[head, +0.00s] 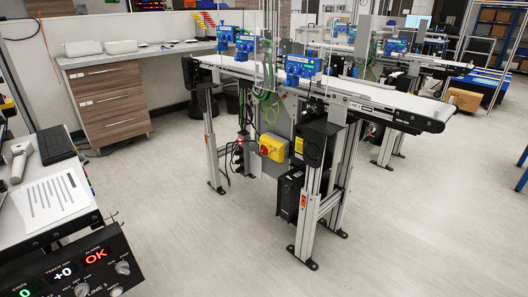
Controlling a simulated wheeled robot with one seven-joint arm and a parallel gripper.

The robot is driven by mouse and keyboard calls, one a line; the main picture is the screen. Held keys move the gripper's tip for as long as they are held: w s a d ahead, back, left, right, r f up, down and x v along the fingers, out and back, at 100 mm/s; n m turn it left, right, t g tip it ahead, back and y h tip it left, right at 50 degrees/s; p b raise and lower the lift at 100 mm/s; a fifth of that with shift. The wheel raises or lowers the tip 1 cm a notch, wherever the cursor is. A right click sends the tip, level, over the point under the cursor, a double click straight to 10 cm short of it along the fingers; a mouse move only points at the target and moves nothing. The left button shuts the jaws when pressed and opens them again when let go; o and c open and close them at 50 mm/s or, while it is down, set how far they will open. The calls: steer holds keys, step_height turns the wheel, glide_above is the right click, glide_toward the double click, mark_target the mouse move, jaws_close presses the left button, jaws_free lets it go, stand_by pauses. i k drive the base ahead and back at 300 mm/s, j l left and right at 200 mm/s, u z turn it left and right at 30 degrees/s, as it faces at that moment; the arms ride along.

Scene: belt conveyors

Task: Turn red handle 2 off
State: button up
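A yellow switch box (280,151) with a round red handle (265,149) is mounted low on the frame of the nearest belt conveyor (345,92), below the belt. The handle faces toward me and a little left. It is too small to tell which way it is turned, and I cannot read a number on it. No part of my gripper shows in this view.
A black control panel (75,275) with knobs and an OK display is at the lower left, by a bench with a paper sheet (50,200) and a scanner (19,160). Conveyor legs (308,215) stand on the floor. Open floor lies in front and left of the conveyor.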

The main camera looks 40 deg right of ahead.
mark_target(265, 150)
steer(key=i+l+z, duration=0.2)
steer(key=i+z, duration=0.15)
steer(key=i, duration=0.95)
steer(key=i+j+z, duration=0.1)
steer(key=i+z, duration=0.2)
steer(key=i, duration=0.95)
